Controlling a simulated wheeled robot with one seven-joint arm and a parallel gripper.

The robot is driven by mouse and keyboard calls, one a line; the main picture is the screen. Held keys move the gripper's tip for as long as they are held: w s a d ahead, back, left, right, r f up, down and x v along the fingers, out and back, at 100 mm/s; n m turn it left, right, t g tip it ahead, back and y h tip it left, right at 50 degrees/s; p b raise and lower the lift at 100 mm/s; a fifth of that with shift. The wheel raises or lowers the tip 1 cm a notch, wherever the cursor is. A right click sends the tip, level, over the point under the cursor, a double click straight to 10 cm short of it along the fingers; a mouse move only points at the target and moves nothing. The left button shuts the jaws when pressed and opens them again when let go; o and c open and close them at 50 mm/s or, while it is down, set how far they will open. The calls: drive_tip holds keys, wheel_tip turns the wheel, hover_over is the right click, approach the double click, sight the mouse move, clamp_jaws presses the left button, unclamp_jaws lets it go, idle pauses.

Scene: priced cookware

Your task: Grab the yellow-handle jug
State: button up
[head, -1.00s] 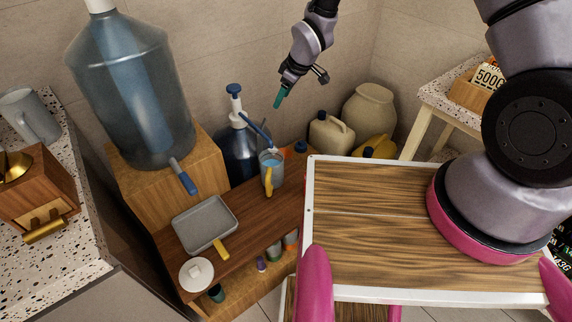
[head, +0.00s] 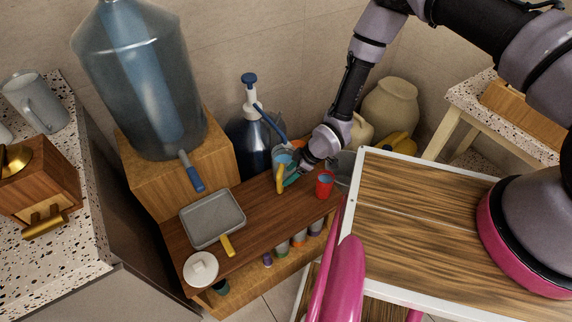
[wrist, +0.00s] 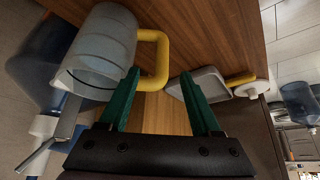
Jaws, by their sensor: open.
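The jug (head: 283,158) is translucent grey-blue with a yellow handle (head: 280,180). It stands at the back right of the low wooden shelf in the head view. In the wrist view the jug (wrist: 100,45) is at the upper left, its yellow handle (wrist: 164,58) pointing right. My gripper (head: 289,179) is at the handle side of the jug, partly covering it. In the wrist view my gripper (wrist: 160,72) is open, its green fingers apart. The handle shows between and just past the fingertips, nearer the left finger. I cannot tell whether they touch.
A grey pan (head: 212,216) with a yellow handle and a white lidded pot (head: 201,268) stand on the shelf. A red cup (head: 325,184) is right of my gripper. A blue pump bottle (head: 248,145) stands behind. The slatted wooden top (head: 420,215) is close on the right.

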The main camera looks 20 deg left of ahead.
drive_tip(key=x, duration=1)
drive_tip(key=shift+s+a+f, duration=0.15)
drive_tip(key=shift+s+f, duration=0.05)
drive_tip(key=shift+f, duration=0.05)
clamp_jaws()
idle(1.1)
